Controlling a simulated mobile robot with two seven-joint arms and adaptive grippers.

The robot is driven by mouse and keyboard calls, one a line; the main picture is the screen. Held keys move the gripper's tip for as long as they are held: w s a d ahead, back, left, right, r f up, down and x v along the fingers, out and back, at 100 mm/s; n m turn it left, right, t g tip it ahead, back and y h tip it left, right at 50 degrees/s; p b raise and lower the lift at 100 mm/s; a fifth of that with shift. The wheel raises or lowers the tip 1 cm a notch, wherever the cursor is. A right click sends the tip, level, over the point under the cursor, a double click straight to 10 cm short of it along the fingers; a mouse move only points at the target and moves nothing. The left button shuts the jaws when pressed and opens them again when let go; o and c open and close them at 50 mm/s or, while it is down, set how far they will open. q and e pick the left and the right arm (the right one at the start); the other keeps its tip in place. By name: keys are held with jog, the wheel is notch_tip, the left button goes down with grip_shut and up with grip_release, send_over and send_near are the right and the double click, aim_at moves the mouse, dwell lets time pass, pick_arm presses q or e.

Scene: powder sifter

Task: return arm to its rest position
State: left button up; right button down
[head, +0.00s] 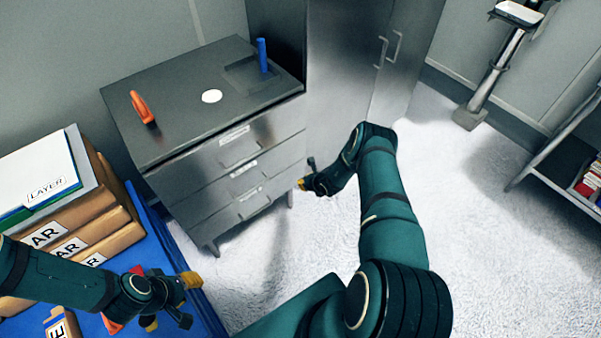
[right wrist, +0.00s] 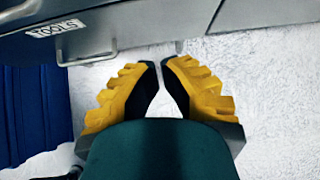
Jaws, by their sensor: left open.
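My right arm reaches forward over the floor. Its small dark gripper with yellow fingers (head: 303,184) is in front of the metal drawer cabinet (head: 176,176), near its right front edge. In the right wrist view the yellow and black fingers (right wrist: 161,64) have their tips close together, with nothing visible held. Whether they fully meet is unclear. My left gripper (head: 184,300) is open and empty at the lower left, over the blue surface (head: 205,318). A red-orange item shows partly hidden behind it.
An orange tool (head: 142,107), a white disc (head: 212,96) and a blue cylinder (head: 263,55) are on the cabinet top. Boxes (head: 95,210) stack at left. A tall metal cabinet (head: 341,60) stands behind my right arm. A shelf (head: 562,140) is at far right. Carpet (head: 450,190) is clear.

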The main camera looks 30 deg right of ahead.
jog(key=shift+s+r, duration=0.1)
jog(key=shift+s, duration=0.05)
jog(key=s+a+r+n+g+y, duration=0.2)
jog(key=s+a+r+n+g, duration=0.15)
jog(key=a+n, duration=0.4)
jog(key=s+a+r+n+g+y, duration=0.25)
jog(key=s+a+n, duration=0.25)
jog(key=a, duration=0.5)
jog(key=s+a+r+n, duration=0.6)
jog(key=s+r+n, duration=0.1)
jog(key=n, duration=0.3)
jog(key=s+a+r+n+g+h, duration=0.1)
jog(key=s+a+r+n, duration=0.5)
jog(key=r+n, duration=0.4)
jog(key=shift+s+a+r+n, duration=0.2)
jog(key=shift+s+a+n, duration=0.2)
jog(key=shift+s, duration=0.5)
